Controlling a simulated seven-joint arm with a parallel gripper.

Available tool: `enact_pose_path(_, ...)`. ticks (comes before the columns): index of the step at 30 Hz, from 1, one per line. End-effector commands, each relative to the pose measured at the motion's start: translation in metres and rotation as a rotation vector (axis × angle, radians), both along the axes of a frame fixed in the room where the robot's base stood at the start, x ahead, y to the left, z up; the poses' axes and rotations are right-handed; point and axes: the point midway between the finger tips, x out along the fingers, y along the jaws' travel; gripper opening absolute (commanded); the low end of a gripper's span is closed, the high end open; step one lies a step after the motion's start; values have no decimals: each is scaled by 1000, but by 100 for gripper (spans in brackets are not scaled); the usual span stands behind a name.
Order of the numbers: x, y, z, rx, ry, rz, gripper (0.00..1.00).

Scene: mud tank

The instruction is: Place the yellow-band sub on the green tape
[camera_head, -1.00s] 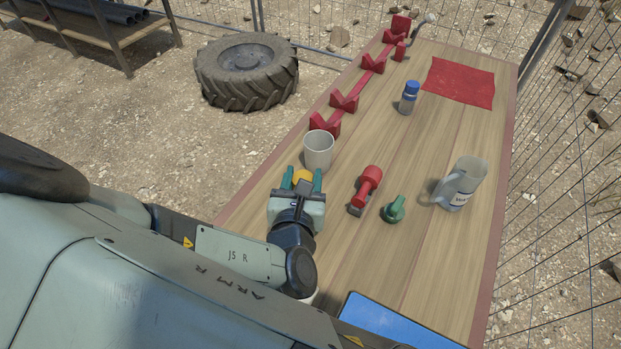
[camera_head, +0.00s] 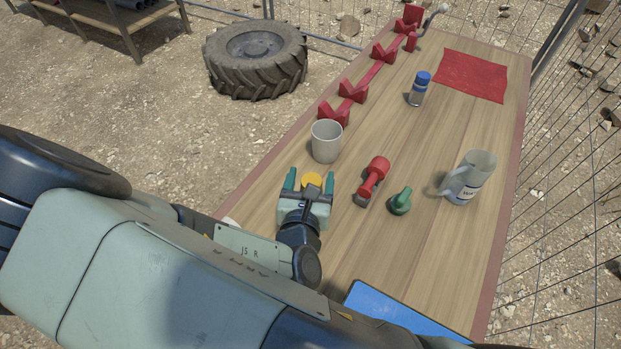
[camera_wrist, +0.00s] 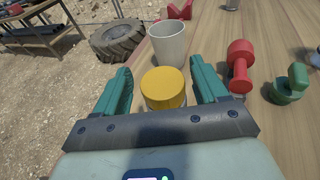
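A round yellow-topped piece (camera_head: 312,179) is between the fingers of my gripper (camera_head: 310,182), near the left side of the table. The wrist view shows its yellow top and side (camera_wrist: 163,88) in front of the palm, with a narrow gap to each green finger of the gripper (camera_wrist: 162,82). The fingers look open around it. Its lower part is hidden, so I cannot tell whether it stands on the table or whether yellow is only a band. I see no green tape; the table under the gripper is hidden.
A grey cup (camera_head: 326,143) stands just beyond the gripper. A red dumbbell-shaped piece (camera_head: 371,181) and a green piece (camera_head: 400,201) are to the right, with a clear jug (camera_head: 468,178) farther right. A blue tray (camera_head: 405,310) is near. A red cloth (camera_head: 470,75) and red rack (camera_head: 352,92) are farther off.

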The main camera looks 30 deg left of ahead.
Motion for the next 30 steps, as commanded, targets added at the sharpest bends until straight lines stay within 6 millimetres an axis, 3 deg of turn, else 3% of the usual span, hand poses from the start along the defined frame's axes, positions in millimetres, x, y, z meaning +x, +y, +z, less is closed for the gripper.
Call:
enact_pose_path(8, -2, -1, 4, -1, 1, 1, 72)
enact_pose_path(18, -36, -14, 11, 0, 0, 2, 72)
enact_pose_path(30, -36, -15, 11, 0, 0, 0, 72)
